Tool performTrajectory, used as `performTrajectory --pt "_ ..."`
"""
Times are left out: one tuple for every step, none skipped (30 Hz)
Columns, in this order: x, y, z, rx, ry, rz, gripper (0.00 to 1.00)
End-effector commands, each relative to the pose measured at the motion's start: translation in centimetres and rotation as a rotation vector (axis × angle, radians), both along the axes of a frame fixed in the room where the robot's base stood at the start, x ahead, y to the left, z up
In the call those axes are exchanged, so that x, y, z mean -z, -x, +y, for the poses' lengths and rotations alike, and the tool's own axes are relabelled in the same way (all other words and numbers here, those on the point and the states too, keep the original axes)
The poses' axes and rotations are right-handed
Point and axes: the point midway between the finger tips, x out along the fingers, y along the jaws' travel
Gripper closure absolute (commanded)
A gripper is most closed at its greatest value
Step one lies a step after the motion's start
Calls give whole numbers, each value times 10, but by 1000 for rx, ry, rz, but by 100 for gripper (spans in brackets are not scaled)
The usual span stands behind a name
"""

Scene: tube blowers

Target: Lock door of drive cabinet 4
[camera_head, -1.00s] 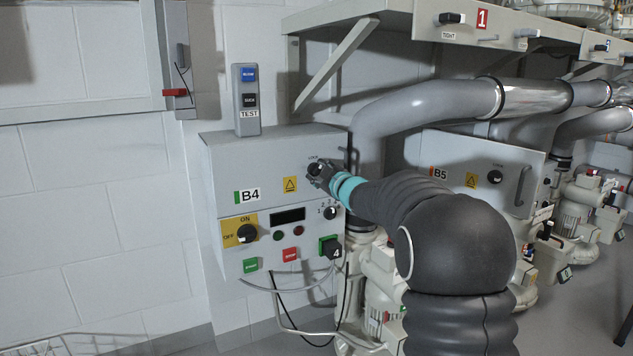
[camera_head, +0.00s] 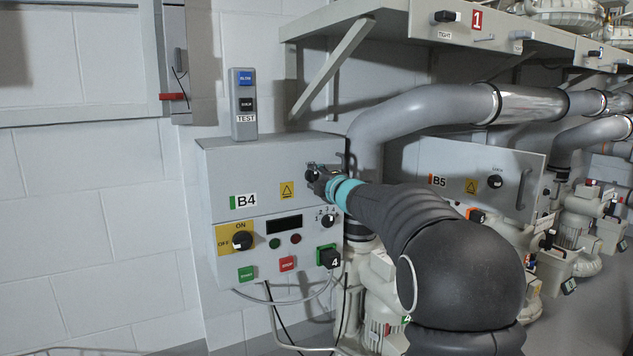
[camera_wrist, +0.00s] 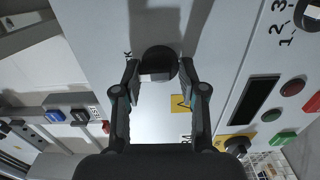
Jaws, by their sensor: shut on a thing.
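The drive cabinet with label B4 (camera_head: 215,165) hangs on the white wall, and its upper door looks closed. A black round lock knob (camera_wrist: 158,62) is on that door. My gripper (camera_wrist: 156,84) has one finger on each side of the knob and is shut on it. In the head view my gripper (camera_head: 318,180) reaches the knob from the right and covers most of it. A yellow warning sign (camera_head: 287,190) is on the door. A "4" label (camera_head: 335,263) is on the black plug at the lower right of the cabinet.
Below the door are a yellow ON/OFF switch (camera_head: 236,236), a dark display (camera_head: 285,224) and several buttons. A TEST box (camera_head: 244,104) stands on top. A grey pipe (camera_head: 425,110) runs behind my arm. Cabinet B5 (camera_head: 480,165) is at right, with its door ajar.

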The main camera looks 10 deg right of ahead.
Motion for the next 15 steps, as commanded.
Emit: performTrajectory --pt "-12 2 0 -3 8 -22 93" --pt "-12 2 0 -3 13 -23 93" --pt "-12 2 0 -2 20 -26 93" --pt "-12 2 0 -2 25 -27 93" --pt "-12 2 0 -2 28 -28 93" --pt "-12 2 0 -2 31 -29 93" --pt "-12 2 0 -2 32 -30 93" --pt "-12 2 0 -2 33 -30 93" --pt "-12 2 0 -2 34 -30 93" --pt "-12 2 -1 -1 34 -30 93" --pt "-12 2 -1 -1 34 -30 93" --pt "-12 2 -1 -1 34 -30 93" --pt "-12 2 -1 -1 34 -30 93" --pt "-12 2 -1 -1 34 -30 93" --pt "-12 2 -1 -1 34 -31 93"
